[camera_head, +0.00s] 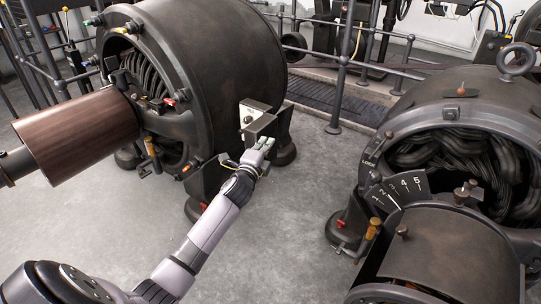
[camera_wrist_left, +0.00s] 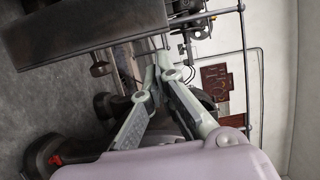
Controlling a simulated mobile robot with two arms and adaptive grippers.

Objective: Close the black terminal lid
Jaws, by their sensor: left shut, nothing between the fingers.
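The black terminal lid (camera_head: 262,127) is a dark flat piece standing out from the pale terminal plate (camera_head: 250,109) on the side of the left dynamo (camera_head: 215,55). The lid looks open, as the pale plate shows above it. My left gripper (camera_head: 264,143) is shut and empty, just below the lid's outer right end; I cannot tell whether it touches. In the left wrist view the shut fingertips (camera_wrist_left: 158,68) lie right of and below a large dark slab (camera_wrist_left: 85,25), probably the lid. My right gripper is out of view.
A brown cylinder (camera_head: 78,135) on a shaft juts from the left dynamo. A second dynamo (camera_head: 440,100) with a numbered plate (camera_head: 401,187) stands at the right. Railings (camera_head: 342,60) run behind. Grey floor (camera_head: 290,210) between the machines is clear.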

